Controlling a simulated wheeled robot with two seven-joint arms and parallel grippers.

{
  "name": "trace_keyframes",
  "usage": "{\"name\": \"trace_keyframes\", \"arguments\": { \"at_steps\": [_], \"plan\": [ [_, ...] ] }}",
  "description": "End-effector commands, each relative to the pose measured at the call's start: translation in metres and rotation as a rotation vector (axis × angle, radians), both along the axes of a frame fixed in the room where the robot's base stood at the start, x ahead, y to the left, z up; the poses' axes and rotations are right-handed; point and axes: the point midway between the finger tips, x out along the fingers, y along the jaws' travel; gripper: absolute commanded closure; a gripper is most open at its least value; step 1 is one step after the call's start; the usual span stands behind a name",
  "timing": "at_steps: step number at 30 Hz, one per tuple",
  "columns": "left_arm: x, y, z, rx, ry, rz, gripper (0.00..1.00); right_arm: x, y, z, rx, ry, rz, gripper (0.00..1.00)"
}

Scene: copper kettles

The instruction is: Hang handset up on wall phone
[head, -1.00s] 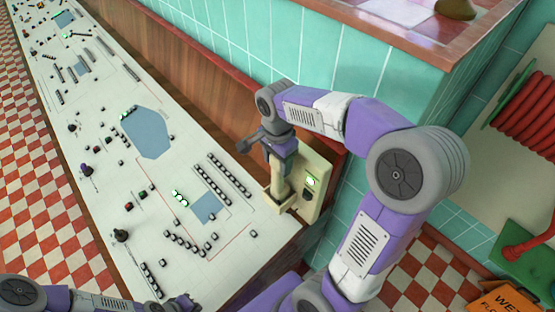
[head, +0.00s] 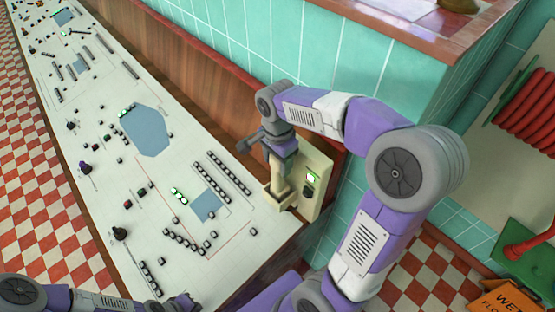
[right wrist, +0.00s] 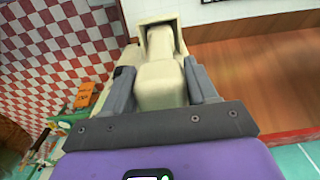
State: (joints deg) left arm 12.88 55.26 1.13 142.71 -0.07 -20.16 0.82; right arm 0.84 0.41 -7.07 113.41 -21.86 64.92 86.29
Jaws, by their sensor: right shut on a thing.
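The cream wall phone (head: 321,175) is at the right end of the long console, with a small lit green screen on its face. My right gripper (head: 280,160) is shut on the cream handset (head: 281,183), which stands roughly upright at the phone's left side. The handset's lower end is at the phone's cradle; whether it is fully seated is hidden. In the right wrist view the handset (right wrist: 162,85) sits between the two grey fingers, its far end inside a cream frame. My left gripper (head: 185,302) is at the bottom edge, away from the phone, its fingers unclear.
The white console (head: 85,215) with several buttons, knobs and blue screens runs along the left. A teal tiled wall (head: 345,60) is behind the phone. A red coiled hose (head: 525,115) and an orange wet-floor sign (head: 503,296) are at the right.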

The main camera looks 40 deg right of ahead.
Motion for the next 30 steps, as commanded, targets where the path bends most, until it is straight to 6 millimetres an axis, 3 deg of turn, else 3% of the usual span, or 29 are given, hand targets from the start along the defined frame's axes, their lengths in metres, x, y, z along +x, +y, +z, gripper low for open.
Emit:
{"name": "trace_keyframes", "arguments": {
  "at_steps": [29,30],
  "plan": [
    [0.0,0.0,-0.012,0.0,-0.001,0.0,1.0,0.0,0.0,-0.015,0.0,0.0,0.0,1.0],
    [0.0,0.0,-0.012,0.0,0.0,0.0,1.0,0.0,0.0,-0.015,0.0,0.0,0.0,0.38]
  ]
}}
